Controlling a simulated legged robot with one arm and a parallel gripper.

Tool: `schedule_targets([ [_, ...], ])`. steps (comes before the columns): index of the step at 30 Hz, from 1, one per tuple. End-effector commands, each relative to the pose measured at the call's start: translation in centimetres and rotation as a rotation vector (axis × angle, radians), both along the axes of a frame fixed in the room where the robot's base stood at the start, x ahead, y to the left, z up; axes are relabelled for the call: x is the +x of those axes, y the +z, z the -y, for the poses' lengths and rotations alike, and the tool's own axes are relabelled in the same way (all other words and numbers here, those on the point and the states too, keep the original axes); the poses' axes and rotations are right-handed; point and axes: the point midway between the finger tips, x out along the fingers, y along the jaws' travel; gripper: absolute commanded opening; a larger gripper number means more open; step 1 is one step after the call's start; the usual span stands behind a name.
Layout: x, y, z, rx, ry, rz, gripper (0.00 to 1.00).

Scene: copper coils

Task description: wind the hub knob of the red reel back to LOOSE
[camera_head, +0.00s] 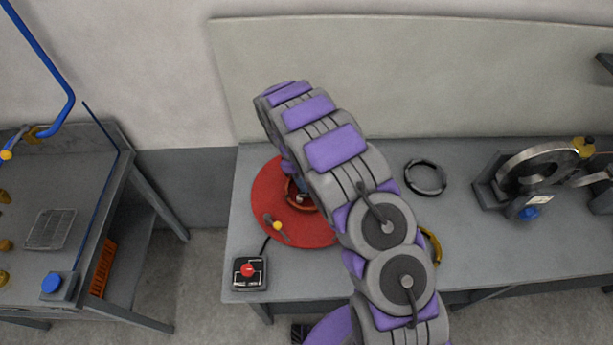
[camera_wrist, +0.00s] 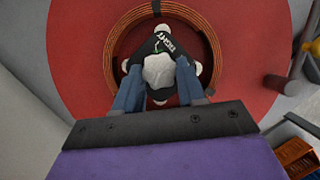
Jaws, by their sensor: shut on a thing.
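The red reel (camera_head: 267,193) lies on the grey bench, partly covered by my arm in the head view. In the wrist view the red reel (camera_wrist: 85,50) shows a copper coil (camera_wrist: 119,32) around its hub. At the centre is the pale hub knob (camera_wrist: 157,66), with rounded white ends showing around it. My gripper (camera_wrist: 158,76) is shut on the hub knob, one blue finger on each side. A black plate (camera_wrist: 164,42) beyond the knob carries lettering that seems to read TIGHT, with a small green mark near it. No LOOSE lettering is visible.
A crank handle with a yellow knob (camera_head: 277,226) stands on the reel. A control box with a red button (camera_head: 248,270) sits at the bench's front left. A dark ring (camera_head: 425,177) and a wheeled machine (camera_head: 535,180) stand to the right. Another table (camera_head: 85,190) is at left.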

Motion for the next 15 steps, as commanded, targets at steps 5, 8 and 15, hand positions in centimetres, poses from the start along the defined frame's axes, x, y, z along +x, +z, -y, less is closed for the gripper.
schedule_targets([
  [5,0.21,0.21,-0.12,0.001,0.052,0.009,0.09],
  [8,0.24,0.18,-0.15,0.002,0.067,0.01,0.09],
  [15,0.26,0.13,-0.17,0.003,0.073,0.01,0.09],
])
